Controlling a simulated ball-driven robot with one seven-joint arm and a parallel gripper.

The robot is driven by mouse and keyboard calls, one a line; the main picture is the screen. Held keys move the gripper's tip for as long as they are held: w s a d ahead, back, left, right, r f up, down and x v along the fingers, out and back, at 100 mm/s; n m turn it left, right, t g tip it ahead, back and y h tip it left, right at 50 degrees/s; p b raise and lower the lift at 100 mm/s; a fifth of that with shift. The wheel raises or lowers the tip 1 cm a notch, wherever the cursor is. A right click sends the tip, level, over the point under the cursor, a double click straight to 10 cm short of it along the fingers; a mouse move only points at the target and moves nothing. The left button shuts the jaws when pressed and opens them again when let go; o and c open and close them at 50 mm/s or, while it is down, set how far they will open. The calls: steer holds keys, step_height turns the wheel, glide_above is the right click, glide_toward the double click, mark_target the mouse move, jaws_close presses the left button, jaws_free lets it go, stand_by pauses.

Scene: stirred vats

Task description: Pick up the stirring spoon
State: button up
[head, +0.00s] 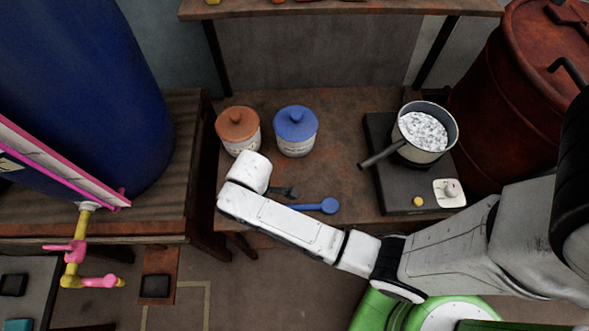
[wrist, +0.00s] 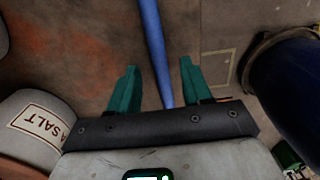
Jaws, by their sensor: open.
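The blue stirring spoon (head: 328,206) lies on the brown table near its front edge, with its bowl to the right. Its thin handle points left, towards my gripper (head: 288,193). In the wrist view, the blue handle (wrist: 154,45) runs down the picture through the gap between the teal fingers of my gripper (wrist: 158,68). The fingers are open, one on each side of the handle, with space at both sides. I cannot tell how far above the handle they are. The spoon's bowl is outside the wrist view.
An orange-lidded jar (head: 238,130) and a blue-lidded jar (head: 296,130) stand behind my gripper. A pot (head: 425,133) with pale contents sits on a dark hotplate (head: 398,197) at the right. A rusty red barrel (head: 520,90) and a large blue vat (head: 80,90) flank the table (head: 345,125).

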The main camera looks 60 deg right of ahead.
step_height(320, 180, down, 2)
steer(key=shift+f, duration=0.1)
jaws_close()
stand_by(0.5)
